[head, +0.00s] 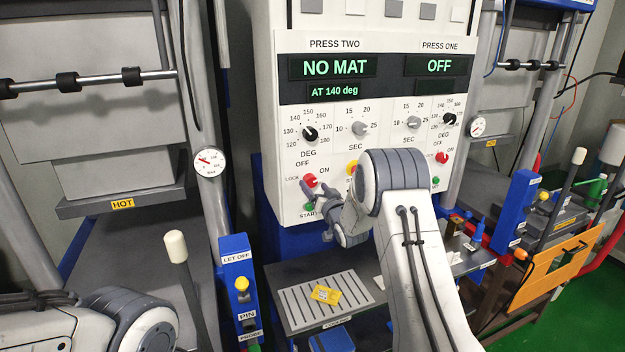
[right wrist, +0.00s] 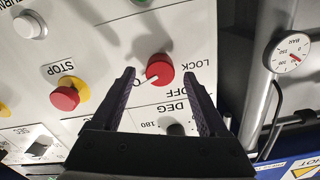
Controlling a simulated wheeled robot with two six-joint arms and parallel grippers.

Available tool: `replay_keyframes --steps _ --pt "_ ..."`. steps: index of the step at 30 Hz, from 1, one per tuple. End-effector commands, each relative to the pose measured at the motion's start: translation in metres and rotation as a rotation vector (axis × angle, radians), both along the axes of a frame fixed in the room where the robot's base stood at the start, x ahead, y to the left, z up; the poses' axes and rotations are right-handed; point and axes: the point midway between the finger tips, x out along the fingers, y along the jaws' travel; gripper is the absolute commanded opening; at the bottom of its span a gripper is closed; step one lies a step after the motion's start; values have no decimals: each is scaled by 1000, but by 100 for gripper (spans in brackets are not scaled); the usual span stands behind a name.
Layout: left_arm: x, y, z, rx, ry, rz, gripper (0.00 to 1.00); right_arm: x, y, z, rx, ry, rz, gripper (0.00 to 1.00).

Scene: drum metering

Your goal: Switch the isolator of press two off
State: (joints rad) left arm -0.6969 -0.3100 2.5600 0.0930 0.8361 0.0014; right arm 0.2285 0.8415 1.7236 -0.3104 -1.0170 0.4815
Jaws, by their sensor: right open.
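The isolator of press two is a red round knob (head: 310,180) at the lower left of the white control panel (head: 289,150). In the right wrist view the red knob (right wrist: 161,67) sits between the fingers of my open right gripper (right wrist: 160,76), with gaps visible on both sides. Its white mark points toward the ON side, where the label is partly hidden by a finger. In the head view my right gripper (head: 326,195) is just in front of the knob. The press two display (head: 333,66) reads NO MAT. My left gripper is out of view.
A red STOP button on yellow (right wrist: 66,96) is beside the knob, and a green START button (head: 309,207) is below it. The DEG dial (head: 310,133) is above. A grey tray (head: 300,305) with a yellow card (head: 326,294) lies below the panel.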

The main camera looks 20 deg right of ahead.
Motion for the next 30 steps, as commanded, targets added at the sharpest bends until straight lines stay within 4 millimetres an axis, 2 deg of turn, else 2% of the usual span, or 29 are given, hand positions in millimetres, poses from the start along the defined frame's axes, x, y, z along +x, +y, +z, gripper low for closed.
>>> replay_keyframes --steps 6,17,23,24,30 --pt "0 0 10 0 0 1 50 21 1 1 0 0 0 78" --pt "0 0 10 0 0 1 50 26 1 -1 0 1 0 78" --pt "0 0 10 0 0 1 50 25 1 0 0 0 0 5" --pt "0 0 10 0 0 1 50 25 1 0 0 0 0 0" --pt "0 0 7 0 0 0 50 25 1 -1 -11 0 0 0"
